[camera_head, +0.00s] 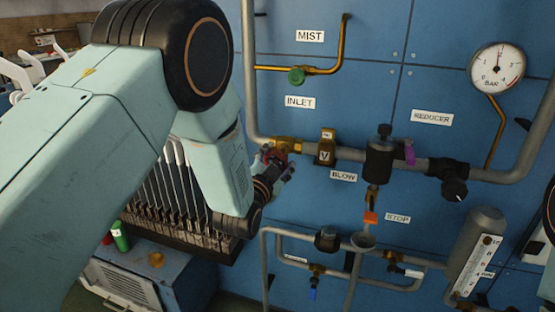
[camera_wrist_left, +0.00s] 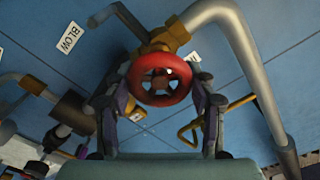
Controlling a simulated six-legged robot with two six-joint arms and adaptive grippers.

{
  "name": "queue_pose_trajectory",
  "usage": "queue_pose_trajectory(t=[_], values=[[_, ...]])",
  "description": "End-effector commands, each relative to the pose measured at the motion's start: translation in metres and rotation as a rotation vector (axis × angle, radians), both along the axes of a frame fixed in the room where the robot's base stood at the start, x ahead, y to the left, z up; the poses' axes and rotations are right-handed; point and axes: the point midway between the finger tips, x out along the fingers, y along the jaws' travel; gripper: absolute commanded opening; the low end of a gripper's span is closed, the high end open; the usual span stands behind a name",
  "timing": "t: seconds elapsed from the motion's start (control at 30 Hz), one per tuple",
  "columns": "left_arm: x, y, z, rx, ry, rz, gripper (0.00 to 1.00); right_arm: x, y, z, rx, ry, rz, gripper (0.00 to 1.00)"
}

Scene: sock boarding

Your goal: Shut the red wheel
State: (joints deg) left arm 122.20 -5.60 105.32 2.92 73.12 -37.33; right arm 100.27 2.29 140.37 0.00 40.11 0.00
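The red wheel (camera_wrist_left: 160,78) is a round spoked handwheel on a brass valve at the inlet pipe. In the head view the red wheel (camera_head: 276,151) shows only in part, behind my left gripper (camera_head: 273,170). In the left wrist view my left gripper (camera_wrist_left: 160,103) has its fingers apart, one on each side of the wheel's rim. The fingers are close to the rim; I cannot tell whether they touch it. My right gripper is not in view.
A rack of flat boards (camera_head: 178,205) stands behind my left arm.

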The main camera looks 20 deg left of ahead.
Motion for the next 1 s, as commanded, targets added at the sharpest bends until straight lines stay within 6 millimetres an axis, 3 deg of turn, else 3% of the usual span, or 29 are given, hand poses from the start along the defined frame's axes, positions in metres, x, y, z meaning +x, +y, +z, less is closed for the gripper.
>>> queue_pose_trajectory(t=[0.27,0.67,1.0], values=[[0.000,0.000,0.000,0.000,0.001,0.001,0.79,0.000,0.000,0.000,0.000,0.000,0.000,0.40],[-0.004,0.000,0.000,-0.001,0.001,0.000,0.80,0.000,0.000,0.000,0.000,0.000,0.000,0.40],[-0.056,0.002,-0.001,0.001,0.004,0.000,0.80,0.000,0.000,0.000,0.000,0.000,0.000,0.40]])
